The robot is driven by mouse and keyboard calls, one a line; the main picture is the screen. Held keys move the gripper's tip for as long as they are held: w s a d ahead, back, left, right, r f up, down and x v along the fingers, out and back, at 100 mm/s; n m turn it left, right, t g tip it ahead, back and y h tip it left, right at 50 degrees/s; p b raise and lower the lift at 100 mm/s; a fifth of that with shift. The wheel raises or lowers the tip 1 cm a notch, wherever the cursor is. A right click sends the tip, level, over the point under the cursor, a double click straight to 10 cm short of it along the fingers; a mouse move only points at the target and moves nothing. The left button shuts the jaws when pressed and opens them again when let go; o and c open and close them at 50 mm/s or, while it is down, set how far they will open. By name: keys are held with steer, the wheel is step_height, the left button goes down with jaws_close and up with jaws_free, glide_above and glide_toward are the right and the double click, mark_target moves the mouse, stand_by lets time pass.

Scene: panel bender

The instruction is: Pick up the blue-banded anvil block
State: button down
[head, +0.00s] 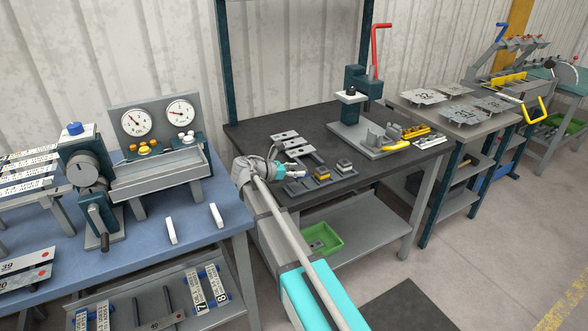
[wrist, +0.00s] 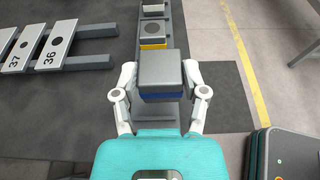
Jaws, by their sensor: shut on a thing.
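The blue-banded anvil block (wrist: 160,70) is a grey block with a blue band on its near side. In the wrist view it sits between the two white fingers of my gripper (wrist: 160,97), which is shut on it. In the head view my gripper (head: 297,170) is over the left end of the grey block tray (head: 318,183) on the dark bench. The block is mostly hidden by the gripper there. I cannot tell whether it is clear of the tray.
A yellow-banded block (wrist: 153,42) and another block (wrist: 153,10) stand further along the tray. Numbered plates (wrist: 52,52) on a rack lie to the left in the wrist view. A press with a red lever (head: 379,45) stands behind right.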

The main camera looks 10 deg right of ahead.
steer(key=s+d+r+p, duration=0.3)
steer(key=s+r+p, duration=0.4)
steer(key=s, duration=0.5)
steer(key=shift+s+d+r, duration=0.15)
steer(key=shift+r, duration=0.6)
